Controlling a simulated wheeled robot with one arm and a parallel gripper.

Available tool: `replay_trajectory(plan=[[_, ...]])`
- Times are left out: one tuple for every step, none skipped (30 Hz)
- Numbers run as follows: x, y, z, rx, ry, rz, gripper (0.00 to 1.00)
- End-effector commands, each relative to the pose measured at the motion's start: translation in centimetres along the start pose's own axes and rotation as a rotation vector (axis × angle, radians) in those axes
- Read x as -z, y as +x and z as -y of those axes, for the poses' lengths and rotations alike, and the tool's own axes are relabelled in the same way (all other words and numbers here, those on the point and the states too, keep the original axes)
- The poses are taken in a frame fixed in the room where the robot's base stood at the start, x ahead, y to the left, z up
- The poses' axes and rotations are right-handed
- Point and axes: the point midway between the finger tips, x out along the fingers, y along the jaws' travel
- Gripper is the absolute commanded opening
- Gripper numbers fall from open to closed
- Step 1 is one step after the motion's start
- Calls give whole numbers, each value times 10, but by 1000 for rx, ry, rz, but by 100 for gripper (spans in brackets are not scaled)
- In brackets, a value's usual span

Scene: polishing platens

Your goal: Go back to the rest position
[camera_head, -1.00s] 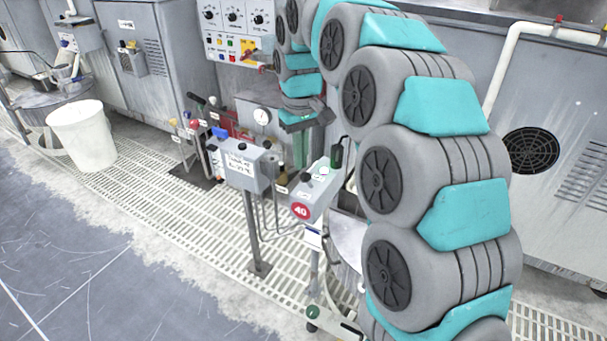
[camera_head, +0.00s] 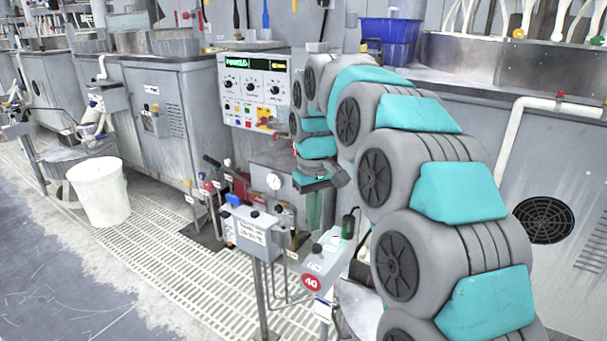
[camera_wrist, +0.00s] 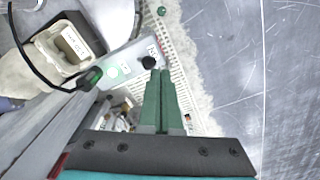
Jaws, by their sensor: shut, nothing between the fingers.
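My arm reaches from the lower right toward the machines in the head view. My gripper (camera_head: 314,208) points down, its slim green fingers together with nothing between them. It hangs in front of the grey machine front, above and behind the small grey control box marked 40 (camera_head: 322,266). In the wrist view my gripper (camera_wrist: 161,74) is shut and empty. Its fingertips appear close beside a black knob (camera_wrist: 148,62) on a grey panel with a green button (camera_wrist: 93,76); whether they touch cannot be told.
A labelled grey box on a post (camera_head: 250,232) stands left of the gripper. A dial panel (camera_head: 254,92) is behind it. A white bucket (camera_head: 98,192) stands at the left. The grated walkway (camera_head: 165,265) has free room.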

Motion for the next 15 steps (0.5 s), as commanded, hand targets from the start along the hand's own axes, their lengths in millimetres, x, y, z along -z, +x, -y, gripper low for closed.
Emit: replay_trajectory(plan=[[-7,-1,0,1,5,1,0],[-12,-1,0,2,9,3,0],[-21,0,0,3,15,9,0],[-29,-1,0,5,22,11,0],[-37,-2,0,5,29,12,0],[-49,-1,1,8,38,17,0],[-59,0,2,10,46,24,0],[-68,0,2,11,54,26,0],[-81,1,4,13,65,30,0],[-90,3,4,14,74,35,0],[-99,4,5,15,84,37,0],[-112,6,6,15,95,41,0],[-122,7,7,15,104,45,0],[-131,9,8,16,114,49,0],[-144,12,9,17,128,56,0]])
